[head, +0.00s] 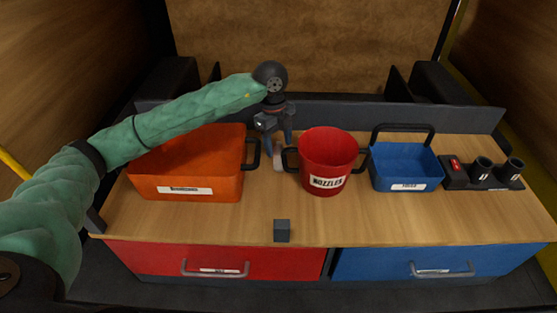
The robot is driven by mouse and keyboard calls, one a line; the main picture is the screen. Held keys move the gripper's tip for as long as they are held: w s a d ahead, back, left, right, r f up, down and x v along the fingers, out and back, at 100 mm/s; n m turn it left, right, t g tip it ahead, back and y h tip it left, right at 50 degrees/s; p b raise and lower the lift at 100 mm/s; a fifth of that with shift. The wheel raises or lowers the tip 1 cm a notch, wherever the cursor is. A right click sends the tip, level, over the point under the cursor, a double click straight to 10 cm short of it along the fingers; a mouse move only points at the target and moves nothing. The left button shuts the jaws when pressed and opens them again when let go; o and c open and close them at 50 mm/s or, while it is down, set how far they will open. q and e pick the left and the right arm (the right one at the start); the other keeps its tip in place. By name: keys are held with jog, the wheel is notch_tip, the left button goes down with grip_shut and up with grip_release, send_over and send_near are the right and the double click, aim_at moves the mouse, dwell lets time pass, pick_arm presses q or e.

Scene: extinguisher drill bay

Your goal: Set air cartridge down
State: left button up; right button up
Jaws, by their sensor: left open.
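My left gripper (275,140) points down over the table between the orange bin and the red bucket. It is open. Just below its fingers a small pale grey, rounded object (279,158) shows on the wooden table (225,222); it may be the air cartridge. The gripper and the bin and bucket handles partly hide it, and I cannot tell whether the fingers touch it. My right gripper is not in view.
An orange bin (185,178) stands left and a red bucket labelled NOZZLES (327,160) right of my left gripper. Further right are a blue basket (405,170) and a dark holder (457,180) with two black cups.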

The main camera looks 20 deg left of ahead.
aim_at(279, 157)
pick_arm(q)
jog(key=shift+s+d+f+b, duration=0.1)
jog(key=shift+f+b, duration=0.05)
jog(key=shift+f, duration=0.5)
jog(key=shift+d+f+b, duration=0.1)
jog(key=shift+f+b, duration=0.05)
jog(key=shift+f, duration=0.5)
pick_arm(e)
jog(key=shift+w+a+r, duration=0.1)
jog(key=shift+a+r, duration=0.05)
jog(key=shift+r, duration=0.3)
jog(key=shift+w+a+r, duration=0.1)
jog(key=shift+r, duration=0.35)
pick_arm(q)
jog(key=shift+c, duration=0.3)
jog(key=shift+r, duration=0.1)
grip_shut()
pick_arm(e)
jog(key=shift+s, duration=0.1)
